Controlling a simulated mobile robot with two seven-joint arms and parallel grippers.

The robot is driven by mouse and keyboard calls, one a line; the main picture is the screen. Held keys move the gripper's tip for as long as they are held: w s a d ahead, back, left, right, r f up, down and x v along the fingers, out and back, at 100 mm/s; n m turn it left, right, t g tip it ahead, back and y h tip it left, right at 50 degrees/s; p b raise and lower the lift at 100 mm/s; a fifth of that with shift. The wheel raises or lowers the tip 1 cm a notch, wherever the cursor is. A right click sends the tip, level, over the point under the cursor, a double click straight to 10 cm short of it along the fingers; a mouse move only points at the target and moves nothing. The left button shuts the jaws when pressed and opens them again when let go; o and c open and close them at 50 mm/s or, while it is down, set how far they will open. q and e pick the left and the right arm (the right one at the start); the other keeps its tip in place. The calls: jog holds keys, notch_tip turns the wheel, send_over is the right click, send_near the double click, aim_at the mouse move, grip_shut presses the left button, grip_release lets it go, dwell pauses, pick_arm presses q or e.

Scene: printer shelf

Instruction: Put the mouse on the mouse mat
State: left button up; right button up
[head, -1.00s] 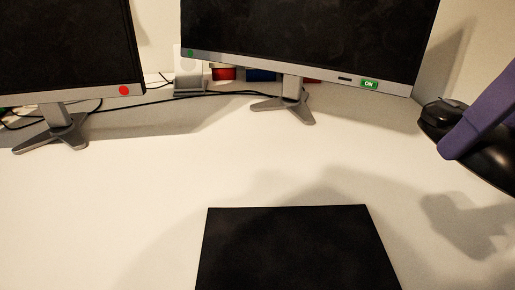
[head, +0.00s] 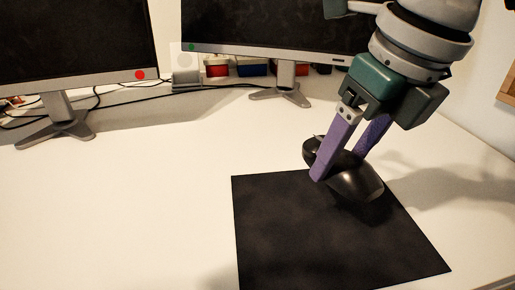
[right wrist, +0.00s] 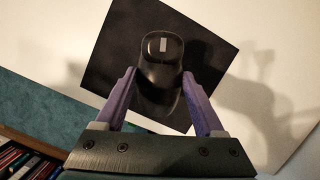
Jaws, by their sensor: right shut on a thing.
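The dark, glossy mouse (head: 362,186) is between the purple fingers of my right gripper (head: 340,165), which is shut on it. The mouse is tilted in the head view and overlaps the far right part of the black square mouse mat (head: 290,235). I cannot tell whether its underside touches the mat. The right wrist view shows the mouse (right wrist: 162,58) between the fingertips (right wrist: 158,76), with the mat (right wrist: 112,45) behind it. My left gripper is not in view.
Two monitors stand at the back, one at the left (head: 75,40) and one in the middle (head: 270,30). Cables and small coloured items lie behind them. The white desk (head: 130,215) is clear left of the mat. A wall bounds the right side.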

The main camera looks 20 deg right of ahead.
aim_at(323, 214)
notch_tip(323, 214, down, 8)
jog(key=shift+a+f+b, duration=0.1)
jog(key=shift+b, duration=0.65)
